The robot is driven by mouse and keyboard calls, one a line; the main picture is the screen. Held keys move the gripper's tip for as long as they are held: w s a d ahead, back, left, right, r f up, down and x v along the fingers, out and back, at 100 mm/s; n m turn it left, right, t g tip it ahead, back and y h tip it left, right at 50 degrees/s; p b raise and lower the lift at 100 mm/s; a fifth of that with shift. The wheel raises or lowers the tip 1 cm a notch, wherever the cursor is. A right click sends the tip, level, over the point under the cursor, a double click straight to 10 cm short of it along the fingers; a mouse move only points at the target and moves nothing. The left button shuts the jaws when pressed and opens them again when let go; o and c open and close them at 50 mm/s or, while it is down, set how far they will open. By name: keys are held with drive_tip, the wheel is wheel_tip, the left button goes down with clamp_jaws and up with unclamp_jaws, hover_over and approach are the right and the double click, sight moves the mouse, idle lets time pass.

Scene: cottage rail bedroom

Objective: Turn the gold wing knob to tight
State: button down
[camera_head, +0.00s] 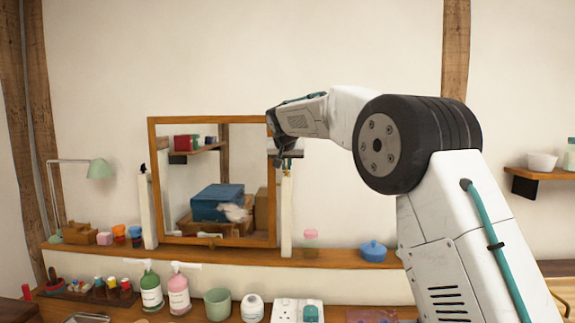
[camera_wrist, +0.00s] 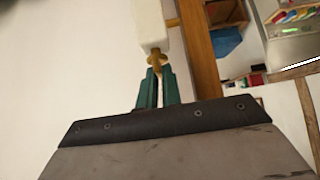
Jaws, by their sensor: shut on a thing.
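The gold wing knob (camera_wrist: 157,60) shows in the wrist view at the end of a cream post (camera_wrist: 149,25), beside the wooden mirror frame (camera_wrist: 198,45). My gripper (camera_wrist: 157,76) has teal fingers closed on the knob, and they cover part of it. In the head view my gripper (camera_head: 288,163) is at the top of the right-hand cream post (camera_head: 286,215), beside the mirror (camera_head: 152,180). The knob is too small there to make out its angle.
Pump bottles (camera_head: 151,290) and a green cup (camera_head: 217,304) stand lower down. The wall above is clear.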

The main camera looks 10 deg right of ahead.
drive_tip(key=shift+a+m+g+h, duration=0.15)
drive_tip(key=shift+m+g+h, duration=0.15)
drive_tip(key=shift+m+h, duration=0.75)
drive_tip(key=shift+m, duration=0.25)
drive_tip(key=shift+f, duration=0.1)
drive_tip(key=c, duration=1.6)
unclamp_jaws()
